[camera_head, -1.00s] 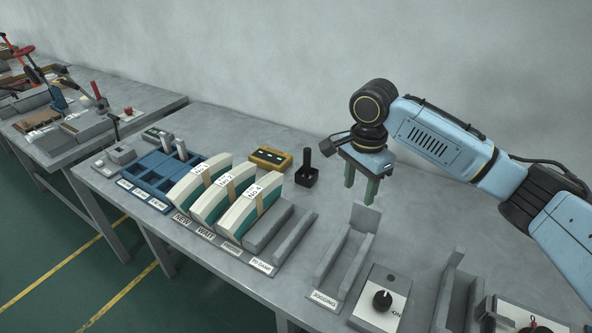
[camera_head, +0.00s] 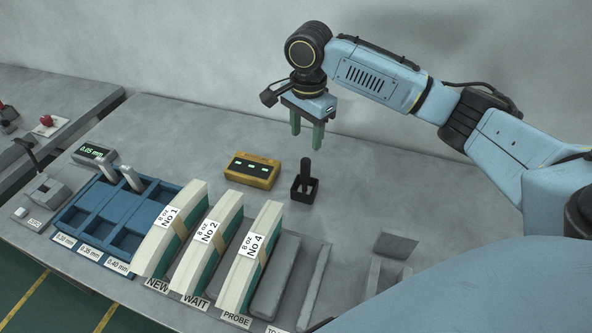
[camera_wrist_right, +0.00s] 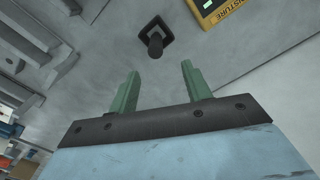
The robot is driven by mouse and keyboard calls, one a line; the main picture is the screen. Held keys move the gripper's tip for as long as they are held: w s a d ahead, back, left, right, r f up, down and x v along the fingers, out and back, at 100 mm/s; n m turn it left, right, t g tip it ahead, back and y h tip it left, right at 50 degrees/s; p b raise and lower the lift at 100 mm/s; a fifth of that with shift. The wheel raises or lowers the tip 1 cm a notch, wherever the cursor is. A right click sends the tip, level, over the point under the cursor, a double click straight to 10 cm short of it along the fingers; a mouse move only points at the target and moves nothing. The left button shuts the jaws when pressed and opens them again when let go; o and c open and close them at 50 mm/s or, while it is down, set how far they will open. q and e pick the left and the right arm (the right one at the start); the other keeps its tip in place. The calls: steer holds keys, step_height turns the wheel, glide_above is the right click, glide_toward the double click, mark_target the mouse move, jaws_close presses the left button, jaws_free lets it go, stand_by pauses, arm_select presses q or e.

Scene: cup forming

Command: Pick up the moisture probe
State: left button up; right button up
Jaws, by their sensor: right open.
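The moisture probe (camera_head: 306,172) is a black upright handle standing in a small black square holder (camera_head: 304,190) on the table, right of a yellow meter. In the right wrist view the probe (camera_wrist_right: 155,43) shows beyond the fingertips, near the top middle. My right gripper (camera_head: 307,136) is open and empty, with green fingers pointing down, above and slightly behind the probe, apart from it. Its two fingers (camera_wrist_right: 160,80) also show spread in the right wrist view. My left gripper is not in view.
The yellow meter (camera_head: 251,170) sits left of the probe. Paper stacks labelled No 1 (camera_head: 170,232), No 2 (camera_head: 212,244) and No 4 (camera_head: 254,257) stand in front. A blue compartment tray (camera_head: 78,216) is at left. The table behind the meter is clear.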

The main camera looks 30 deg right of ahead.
mark_target(306, 159)
steer(key=f, duration=0.4)
steer(key=f+b, duration=0.1)
steer(key=f, duration=0.1)
steer(key=shift+s+f, duration=0.15)
steer(key=shift+s, duration=0.1)
steer(key=shift+a+f, duration=0.1)
steer(key=shift+f, duration=0.85)
step_height(306, 159, down, 4)
steer(key=shift+s+a+r+b, duration=0.1)
steer(key=shift+s+r+b, duration=0.1)
steer(key=shift+b, duration=0.3)
steer(key=shift+f, duration=0.2)
steer(key=shift+c, duration=0.3)
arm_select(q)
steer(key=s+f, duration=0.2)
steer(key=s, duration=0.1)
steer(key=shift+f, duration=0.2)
arm_select(e)
steer(key=shift+w, duration=0.1)
jaws_close()
